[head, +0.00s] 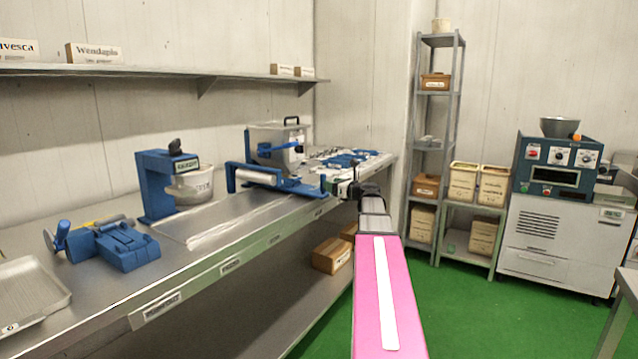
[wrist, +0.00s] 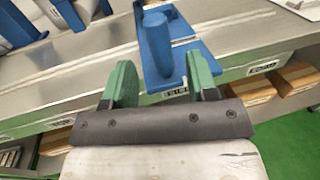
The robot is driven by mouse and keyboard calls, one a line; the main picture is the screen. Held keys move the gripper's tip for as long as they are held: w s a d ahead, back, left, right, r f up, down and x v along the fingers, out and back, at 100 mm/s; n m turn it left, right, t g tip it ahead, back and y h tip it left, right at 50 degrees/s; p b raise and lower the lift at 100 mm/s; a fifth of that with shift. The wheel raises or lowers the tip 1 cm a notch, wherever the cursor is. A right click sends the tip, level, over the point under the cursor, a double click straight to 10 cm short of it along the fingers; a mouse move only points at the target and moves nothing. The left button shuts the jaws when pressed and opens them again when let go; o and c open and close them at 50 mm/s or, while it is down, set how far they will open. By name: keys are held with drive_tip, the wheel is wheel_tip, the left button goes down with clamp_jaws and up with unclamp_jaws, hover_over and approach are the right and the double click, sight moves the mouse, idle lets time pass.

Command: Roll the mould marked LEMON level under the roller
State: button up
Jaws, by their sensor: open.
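The roller (head: 257,177) is a pale cylinder in a blue frame (head: 300,188) on the steel bench. My gripper (head: 342,186) is at the right end of that frame, by the bench's front edge. In the wrist view my gripper (wrist: 160,72) is open, its two green fingers apart and empty. An upright blue post (wrist: 157,45) on a blue base (wrist: 182,62) stands between and just beyond the fingers. I cannot tell whether they touch it. No LEMON mark is legible, and I cannot make out a mould under the roller.
A clear-sided hopper (head: 276,138) stands behind the roller. A blue stand with a white pot (head: 193,184), a blue clamp-like device (head: 127,246) and a metal tray (head: 28,292) are further left. Small blue items (head: 345,160) lie at the bench's far end.

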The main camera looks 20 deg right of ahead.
drive_tip(key=x, duration=0.7)
drive_tip(key=shift+w, duration=0.15)
drive_tip(key=shift+a, duration=0.1)
clamp_jaws()
